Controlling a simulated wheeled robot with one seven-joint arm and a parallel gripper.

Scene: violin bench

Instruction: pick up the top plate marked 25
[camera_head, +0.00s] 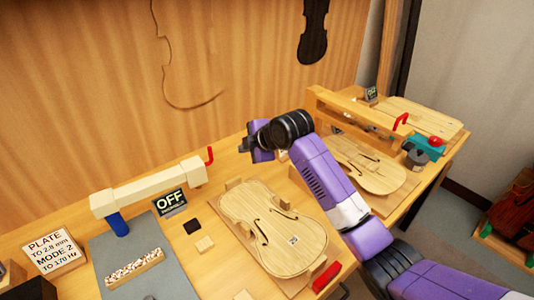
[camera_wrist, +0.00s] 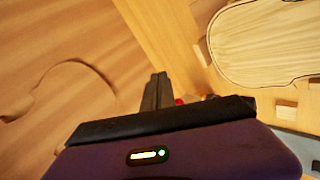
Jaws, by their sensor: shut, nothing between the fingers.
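A pale violin top plate (camera_head: 262,212) with two f-holes lies on a wooden board in the front middle of the bench. A small tag (camera_head: 293,241) sits on it, too small to read. A second violin plate (camera_head: 365,168) lies further right; no number is legible on it. My gripper (camera_head: 243,145) is raised behind and above the front plate, apart from both plates. In the wrist view its dark fingers (camera_wrist: 157,90) are together and empty. A pale violin plate (camera_wrist: 265,45) is at the upper right there; I cannot tell which one.
A wooden arm on a blue post (camera_head: 118,224) with an OFF sign (camera_head: 170,202) stands left over a grey mat (camera_head: 170,283). A wooden beam (camera_head: 350,122) spans the right plate. A red-handled tool (camera_head: 327,277) lies near the front edge. A wooden wall stands behind.

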